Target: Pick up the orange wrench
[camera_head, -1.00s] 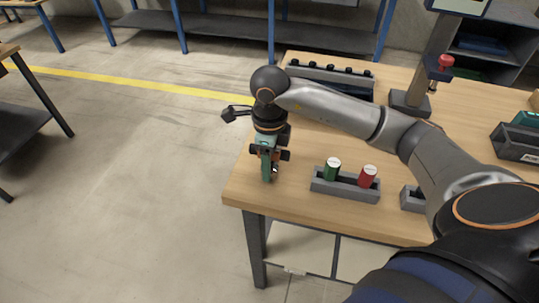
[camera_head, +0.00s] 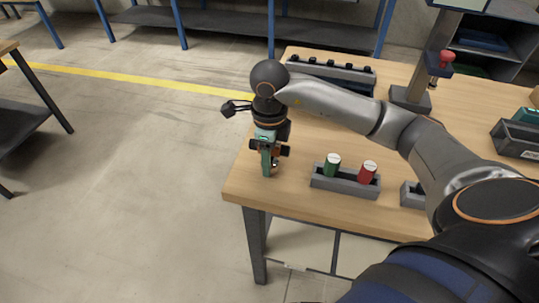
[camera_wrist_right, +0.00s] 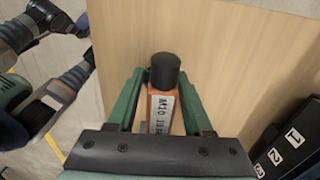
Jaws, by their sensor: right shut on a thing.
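The orange wrench (camera_wrist_right: 158,115) shows in the right wrist view as an orange body with a white label reading roughly "M10" and a dark round end towards the top. My right gripper (camera_wrist_right: 160,108) is shut on it, with a green finger on each side. In the head view my right gripper (camera_head: 269,163) points down over the table's left front corner, and only a little orange shows beside its fingers. The gripper hides most of the wrench there. I cannot tell whether the wrench touches the table. My left gripper is not identifiable in these views.
The wooden table (camera_head: 290,201) has a grey holder (camera_head: 343,188) with a green cylinder (camera_head: 332,167) and a red cylinder (camera_head: 368,172) right of the gripper. A dark numbered holder (camera_wrist_right: 290,145) shows in the wrist view. A long grey rack (camera_head: 330,75) stands at the back. Open floor lies left.

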